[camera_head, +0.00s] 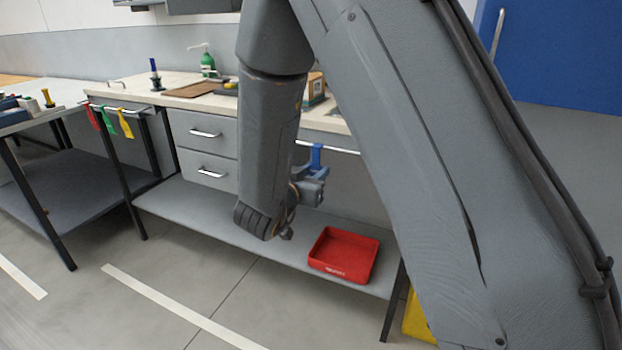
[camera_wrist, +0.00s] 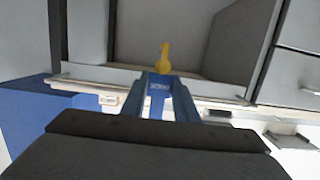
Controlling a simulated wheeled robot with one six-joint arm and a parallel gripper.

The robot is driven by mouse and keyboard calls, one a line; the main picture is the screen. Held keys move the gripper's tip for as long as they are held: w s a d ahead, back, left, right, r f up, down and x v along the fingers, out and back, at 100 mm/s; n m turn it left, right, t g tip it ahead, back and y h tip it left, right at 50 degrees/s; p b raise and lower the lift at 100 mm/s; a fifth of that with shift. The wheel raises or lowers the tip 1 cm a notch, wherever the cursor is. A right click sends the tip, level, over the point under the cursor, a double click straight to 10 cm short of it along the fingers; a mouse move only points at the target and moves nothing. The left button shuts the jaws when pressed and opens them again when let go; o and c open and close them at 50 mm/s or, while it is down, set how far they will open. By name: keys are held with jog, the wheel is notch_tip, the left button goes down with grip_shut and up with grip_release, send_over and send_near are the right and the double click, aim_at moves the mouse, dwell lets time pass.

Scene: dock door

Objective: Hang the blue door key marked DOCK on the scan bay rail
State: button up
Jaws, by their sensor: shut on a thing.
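My gripper (camera_head: 311,186) is below the bench's front edge, partly behind my own arm in the head view. It is shut on the blue key (camera_head: 316,156), which stands up out of the jaws. The rail also crosses behind the key in the wrist view (camera_wrist: 82,82). I cannot tell whether the key touches or hooks it.
Red, green and yellow tags (camera_head: 126,124) hang on another rail at the left. A red tray (camera_head: 344,254) stands on the lower shelf (camera_head: 205,222). Drawers (camera_head: 205,150) are left of my gripper. A green pump bottle (camera_head: 208,64) stands on the bench. A blue door is at the right.

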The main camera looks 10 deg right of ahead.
jog(key=shift+r+b+x, duration=0.2)
jog(key=shift+b+x, duration=0.45)
jog(key=shift+x, duration=0.75)
jog(key=shift+r+b+x, duration=0.2)
jog(key=shift+b+x, duration=0.4)
jog(key=shift+x, duration=0.8)
jog(key=shift+f+b, duration=0.3)
jog(key=shift+f, duration=0.5)
jog(key=shift+c, duration=0.4)
jog(key=o, duration=1.2)
